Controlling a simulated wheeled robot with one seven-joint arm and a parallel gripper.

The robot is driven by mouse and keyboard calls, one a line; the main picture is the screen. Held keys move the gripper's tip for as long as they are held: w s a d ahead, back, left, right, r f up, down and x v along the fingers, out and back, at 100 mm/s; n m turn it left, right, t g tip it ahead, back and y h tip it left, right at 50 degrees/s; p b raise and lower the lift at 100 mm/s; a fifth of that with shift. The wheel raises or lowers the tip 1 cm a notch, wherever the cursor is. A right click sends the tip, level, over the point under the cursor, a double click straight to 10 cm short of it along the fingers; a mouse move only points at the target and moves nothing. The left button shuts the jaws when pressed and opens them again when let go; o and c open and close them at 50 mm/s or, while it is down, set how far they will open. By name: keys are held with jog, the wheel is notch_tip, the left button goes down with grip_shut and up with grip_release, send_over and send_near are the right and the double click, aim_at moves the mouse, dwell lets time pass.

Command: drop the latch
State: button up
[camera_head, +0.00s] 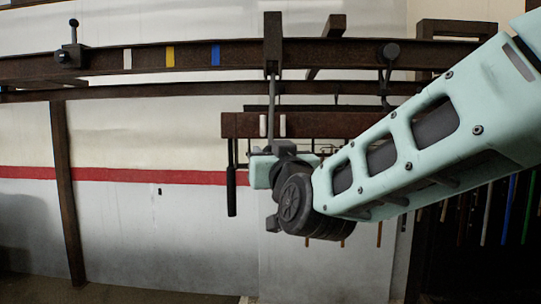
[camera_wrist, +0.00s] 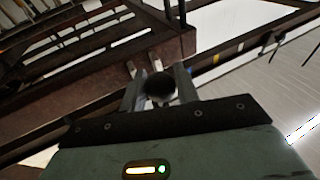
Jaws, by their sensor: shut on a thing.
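A dark block with an upright lever and round knob (camera_head: 73,35), which looks like the latch, sits on the brown overhead rail (camera_head: 330,53) near its left end. My gripper (camera_wrist: 159,94) is well to the right of it, below the rail at the hanging rack. In the wrist view its grey fingers are shut on a dark round knob (camera_wrist: 160,83). In the head view my wrist largely hides the fingers and that knob. The hanging rack's brown beam (camera_head: 240,125) is just above my gripper, with two pale tabs on it.
White, yellow (camera_head: 170,57) and blue (camera_head: 215,54) marks stand on the rail between the lever block and the rack hanger (camera_head: 273,45). A black handle (camera_head: 231,190) hangs at the rack's left end. A brown post (camera_head: 66,190) stands at left. Space between post and rack looks clear.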

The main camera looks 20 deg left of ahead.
jog(key=w+a+f+b, duration=0.1)
jog(key=w+a+f, duration=0.1)
jog(key=w, duration=0.8)
jog(key=shift+f, duration=0.15)
dwell(0.5)
jog(key=shift+w, duration=0.1)
jog(key=o, duration=0.9)
jog(key=shift+w, duration=0.1)
jog(key=shift+f, duration=0.1)
jog(key=shift+s+d+b, duration=0.25)
jog(key=shift+s+b, duration=0.4)
jog(key=shift+s, duration=0.55)
jog(key=shift+s+d+b, duration=0.2)
jog(key=shift+s+b, duration=0.5)
jog(key=shift+s, duration=0.5)
jog(key=shift+s+d+b, duration=0.25)
jog(key=shift+s+b, duration=0.4)
jog(key=shift+s, duration=0.55)
